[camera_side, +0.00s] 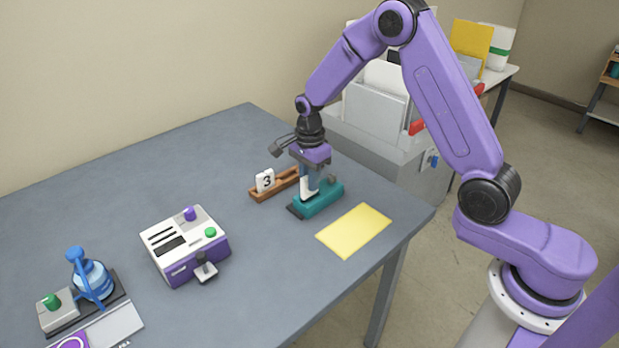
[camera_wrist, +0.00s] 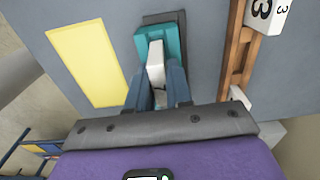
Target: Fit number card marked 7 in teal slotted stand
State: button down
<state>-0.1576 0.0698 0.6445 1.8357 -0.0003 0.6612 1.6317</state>
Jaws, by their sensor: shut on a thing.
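The teal slotted stand (camera_side: 325,200) sits on the table near its right corner, and it also shows in the wrist view (camera_wrist: 172,38). My gripper (camera_side: 312,186) points down over the stand. Its fingers are shut on a white card (camera_side: 306,189), which also shows between the fingers in the wrist view (camera_wrist: 156,62). The card is upright at the stand; I cannot tell whether its lower edge is in the slot. No number on the held card can be read. The fingers hide part of the card and the slot.
A wooden holder (camera_side: 285,185) with a white card marked 3 (camera_side: 265,180) stands just left of the stand. A yellow sheet (camera_side: 354,231) lies in front of it. A purple-and-white device (camera_side: 186,247) and a blue bottle (camera_side: 93,278) stand farther left. The back-left table is clear.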

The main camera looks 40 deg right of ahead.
jog(key=shift+f, duration=0.95)
dwell(2.2)
jog(key=c, duration=0.6)
grip_release()
jog(key=shift+r, duration=0.15)
jog(key=shift+r, duration=3.65)
